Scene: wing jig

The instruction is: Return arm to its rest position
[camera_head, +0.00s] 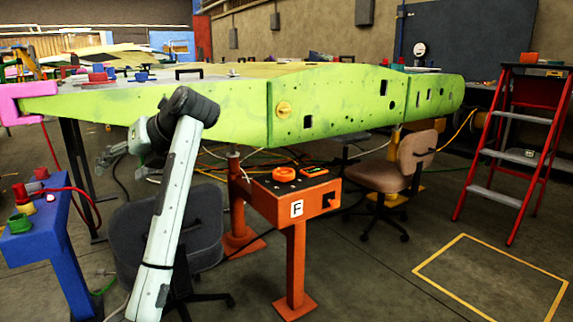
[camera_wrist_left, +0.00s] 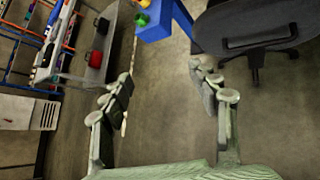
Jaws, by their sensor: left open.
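My left arm rises from the bottom of the head view, and its left gripper (camera_head: 112,154) points left in front of the green wing panel (camera_head: 225,108). In the left wrist view the two fingers of this gripper (camera_wrist_left: 163,85) stand wide apart with nothing between them but floor beyond. The left gripper appears clear of the wing panel and of the blue stand, though its exact distance from them is hard to tell. My right gripper is not in either view.
A blue stand (camera_head: 48,245) is at the left, also in the left wrist view (camera_wrist_left: 160,22). A dark chair (camera_head: 120,235) stands behind my arm. An orange pedestal (camera_head: 297,250), tan chair (camera_head: 395,165) and red ladder (camera_head: 517,150) stand to the right. A yellow-marked floor square (camera_head: 490,236) is empty.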

